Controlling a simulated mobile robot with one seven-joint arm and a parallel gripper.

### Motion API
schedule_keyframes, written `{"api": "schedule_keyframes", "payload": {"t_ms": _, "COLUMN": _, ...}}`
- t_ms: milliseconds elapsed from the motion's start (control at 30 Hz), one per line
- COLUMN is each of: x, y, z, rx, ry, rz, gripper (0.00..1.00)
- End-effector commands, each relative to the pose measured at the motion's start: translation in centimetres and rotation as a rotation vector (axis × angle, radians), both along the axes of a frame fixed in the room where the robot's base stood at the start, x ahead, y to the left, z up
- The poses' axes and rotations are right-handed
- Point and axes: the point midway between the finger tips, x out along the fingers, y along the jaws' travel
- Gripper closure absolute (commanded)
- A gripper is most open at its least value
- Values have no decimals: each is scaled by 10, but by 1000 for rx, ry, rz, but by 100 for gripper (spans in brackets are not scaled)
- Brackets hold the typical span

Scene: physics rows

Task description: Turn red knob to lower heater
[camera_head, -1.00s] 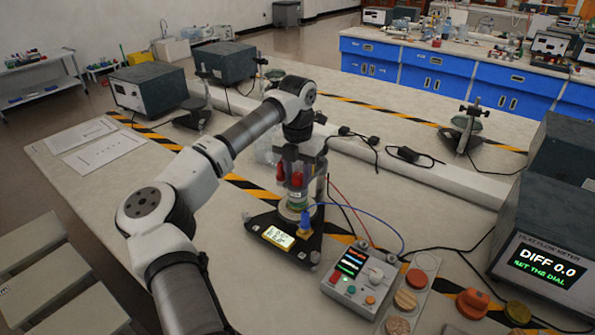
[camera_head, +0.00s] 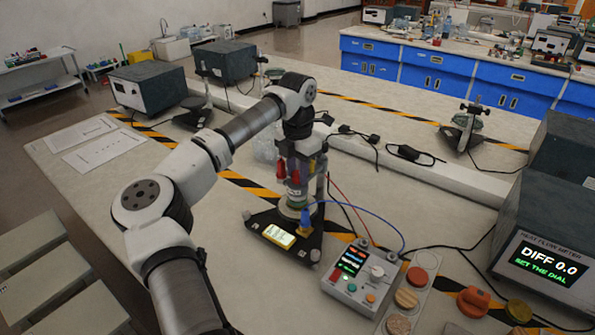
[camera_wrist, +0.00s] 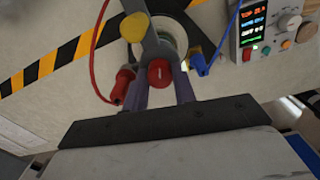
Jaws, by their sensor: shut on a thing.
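The red knob (camera_wrist: 160,73) sits on the upright heater stack in the wrist view, between the two fingers of my gripper (camera_wrist: 160,80). The gripper is shut on it. In the head view my gripper (camera_head: 297,160) reaches down at the stack, and the fingers partly hide it. A yellow knob (camera_wrist: 133,27) sits beyond the red one. A red plug (camera_wrist: 122,85) is left of the fingers and a blue plug (camera_wrist: 200,65) is right of them. The stack stands on a black triangular base with a lit display (camera_head: 279,235).
A control box (camera_head: 352,272) with a lit screen and buttons stands right of the stack, linked by red and blue cables. The meter (camera_head: 545,255) at right reads "DIFF 0.0" and "SET THE DIAL". Coloured discs (camera_head: 405,298) lie nearby. Bench space left of the stack is clear.

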Motion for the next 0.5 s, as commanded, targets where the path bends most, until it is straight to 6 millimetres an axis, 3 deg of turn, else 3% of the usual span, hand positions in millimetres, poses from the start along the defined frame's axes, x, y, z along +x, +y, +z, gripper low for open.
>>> {"api": "schedule_keyframes", "payload": {"t_ms": 500, "x": 0, "y": 0, "z": 1, "rx": 0, "ry": -3, "rz": -488, "gripper": 96}}
